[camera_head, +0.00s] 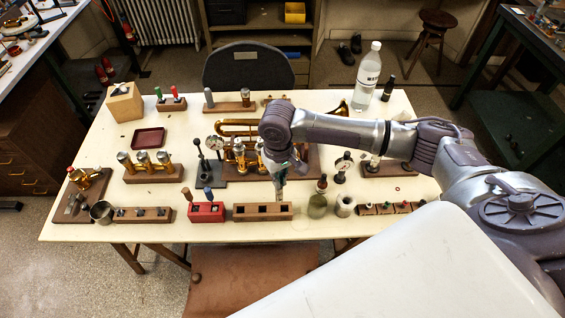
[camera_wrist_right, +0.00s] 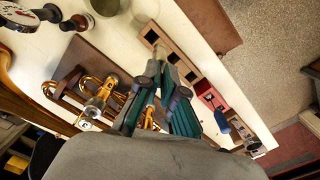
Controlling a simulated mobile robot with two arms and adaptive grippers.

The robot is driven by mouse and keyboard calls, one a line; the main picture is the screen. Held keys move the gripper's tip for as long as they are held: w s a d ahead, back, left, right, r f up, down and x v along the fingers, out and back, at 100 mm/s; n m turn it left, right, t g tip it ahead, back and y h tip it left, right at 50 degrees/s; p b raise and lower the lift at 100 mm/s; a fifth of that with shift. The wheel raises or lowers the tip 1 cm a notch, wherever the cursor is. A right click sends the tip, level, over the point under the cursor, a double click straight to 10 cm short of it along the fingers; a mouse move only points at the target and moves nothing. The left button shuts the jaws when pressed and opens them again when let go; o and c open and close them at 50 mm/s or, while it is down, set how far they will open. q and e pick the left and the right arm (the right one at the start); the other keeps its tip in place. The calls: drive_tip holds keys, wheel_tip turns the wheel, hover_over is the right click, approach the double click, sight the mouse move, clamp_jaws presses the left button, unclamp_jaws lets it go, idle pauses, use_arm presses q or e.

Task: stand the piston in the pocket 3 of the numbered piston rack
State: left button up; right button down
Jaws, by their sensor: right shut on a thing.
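The numbered piston rack (camera_head: 263,218) is a low wooden block with dark square pockets near the front edge of the table. Its numbers are too small to read. My right gripper (camera_head: 279,178) is above and just behind the right half of the rack, pointing down. It is shut on the piston (camera_head: 278,194), which shows only as a small pale piece below the fingers. My left gripper is not in view.
A red block (camera_head: 206,213) with upright tools stands left of the rack. A brass horn (camera_head: 235,127) lies behind. A clear bottle (camera_head: 367,78) stands at the back.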

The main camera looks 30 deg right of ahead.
use_arm(q)
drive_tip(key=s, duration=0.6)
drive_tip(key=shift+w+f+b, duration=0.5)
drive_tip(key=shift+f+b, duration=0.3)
drive_tip(key=shift+b, duration=0.25)
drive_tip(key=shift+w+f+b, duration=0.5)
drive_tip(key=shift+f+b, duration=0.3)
drive_tip(key=shift+b, duration=0.25)
use_arm(e)
drive_tip(key=shift+d+f, duration=0.3)
drive_tip(key=shift+f, duration=0.6)
drive_tip(key=shift+d+f, duration=0.35)
drive_tip(key=shift+f, duration=0.6)
drive_tip(key=shift+d+f, duration=0.3)
drive_tip(key=shift+f, duration=0.6)
use_arm(q)
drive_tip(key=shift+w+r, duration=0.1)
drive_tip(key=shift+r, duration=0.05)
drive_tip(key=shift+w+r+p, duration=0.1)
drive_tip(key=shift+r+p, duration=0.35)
drive_tip(key=shift+p, duration=0.1)
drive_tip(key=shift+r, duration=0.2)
